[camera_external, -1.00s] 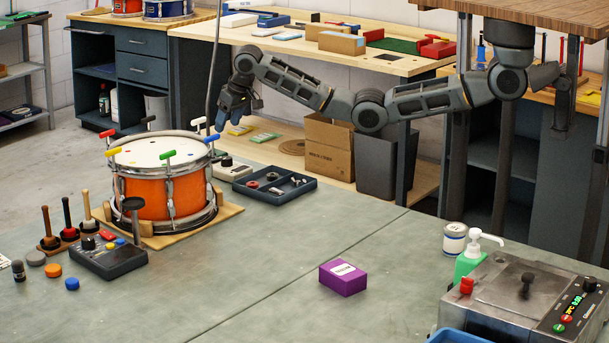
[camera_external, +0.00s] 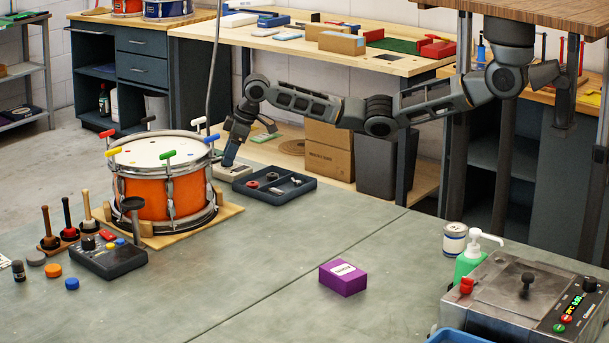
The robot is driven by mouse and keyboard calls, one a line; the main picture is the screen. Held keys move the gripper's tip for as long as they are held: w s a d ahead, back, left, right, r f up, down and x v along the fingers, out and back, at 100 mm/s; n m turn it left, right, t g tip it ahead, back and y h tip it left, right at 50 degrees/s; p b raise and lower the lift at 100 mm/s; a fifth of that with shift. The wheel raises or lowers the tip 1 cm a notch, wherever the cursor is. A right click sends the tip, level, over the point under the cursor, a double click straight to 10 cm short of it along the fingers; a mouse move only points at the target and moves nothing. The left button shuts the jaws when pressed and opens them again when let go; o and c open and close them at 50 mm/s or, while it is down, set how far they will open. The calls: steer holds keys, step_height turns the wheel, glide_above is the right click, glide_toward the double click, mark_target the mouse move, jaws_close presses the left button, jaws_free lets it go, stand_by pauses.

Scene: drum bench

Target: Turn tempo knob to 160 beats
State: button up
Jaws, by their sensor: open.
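A small pale grey box (camera_external: 238,173) stands behind the drum, left of the dark parts tray. The small dark knob on its top is now hidden by my gripper. My gripper (camera_external: 229,162) points down over this box, at its left part; it is open. I cannot tell whether the fingers are around the knob or touch it. A dark control box (camera_external: 118,262) at the front left carries a black knob (camera_external: 88,243) and coloured buttons, well apart from my gripper. No label or dial reading is legible, so which knob sets the tempo cannot be told.
The orange drum (camera_external: 150,185) with coloured T-shaped keys stands close left of my gripper. The dark tray (camera_external: 290,197) of small parts lies right of it. A purple box (camera_external: 343,278) and a steel machine (camera_external: 515,300) stand farther right. The bench middle is clear.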

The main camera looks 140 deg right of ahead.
steer(key=shift+w+d+f, duration=0.1)
steer(key=shift+d+f, duration=0.05)
steer(key=shift+f, duration=0.15)
steer(key=shift+c, duration=0.3)
steer(key=c, duration=1)
steer(key=shift+o, duration=0.2)
steer(key=shift+r+m+p, duration=0.1)
steer(key=shift+m+p, duration=0.2)
steer(key=shift+p, duration=0.15)
